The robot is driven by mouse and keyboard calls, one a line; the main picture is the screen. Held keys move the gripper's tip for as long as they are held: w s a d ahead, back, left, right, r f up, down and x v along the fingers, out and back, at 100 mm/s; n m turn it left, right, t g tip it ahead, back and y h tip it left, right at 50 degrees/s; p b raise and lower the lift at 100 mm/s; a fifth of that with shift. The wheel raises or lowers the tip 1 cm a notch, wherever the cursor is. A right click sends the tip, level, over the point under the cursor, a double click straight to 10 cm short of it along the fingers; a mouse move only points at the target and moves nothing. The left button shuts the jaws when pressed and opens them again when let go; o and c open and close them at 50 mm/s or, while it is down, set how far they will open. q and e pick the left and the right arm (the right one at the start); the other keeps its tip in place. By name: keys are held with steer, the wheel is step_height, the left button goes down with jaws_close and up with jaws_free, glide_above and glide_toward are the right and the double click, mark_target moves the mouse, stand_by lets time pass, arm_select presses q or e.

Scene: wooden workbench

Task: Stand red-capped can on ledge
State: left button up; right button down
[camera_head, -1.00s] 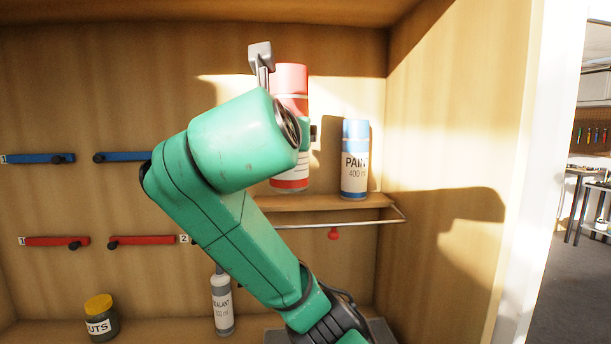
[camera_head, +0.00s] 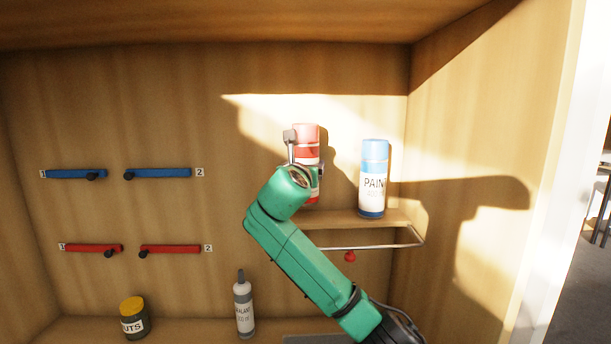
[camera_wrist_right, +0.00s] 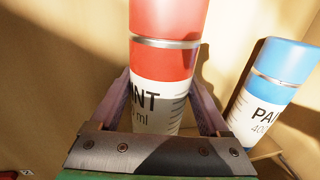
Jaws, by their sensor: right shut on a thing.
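The red-capped can (camera_head: 307,133) is upright above the left part of the wooden ledge (camera_head: 385,218), near the back wall. My right gripper (camera_head: 305,154) is shut on it, with one finger on each side. In the right wrist view, the can (camera_wrist_right: 165,62) stands between the two fingers, its red cap, red band and white label showing. My forearm and wrist hide much of the can's lower part in the head view. I cannot tell whether its base touches the ledge. My left gripper is not in view.
A blue-capped paint can (camera_head: 373,180) stands on the ledge just right of the held can. A metal rail (camera_head: 370,247) and a red knob (camera_head: 350,257) are below the ledge. A sealant bottle (camera_head: 244,308) and a yellow-lidded jar (camera_head: 134,320) stand lower down.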

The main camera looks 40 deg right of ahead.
step_height(320, 180, down, 3)
steer(key=shift+w+p, duration=0.1)
steer(key=shift+p, duration=0.7)
steer(key=shift+f, duration=0.25)
jaws_free()
steer(key=shift+f, duration=0.1)
steer(key=shift+a+b, duration=0.15)
steer(key=shift+b, duration=0.25)
steer(key=b+v, duration=0.4)
steer(key=v, duration=0.8)
steer(key=shift+r, duration=0.2)
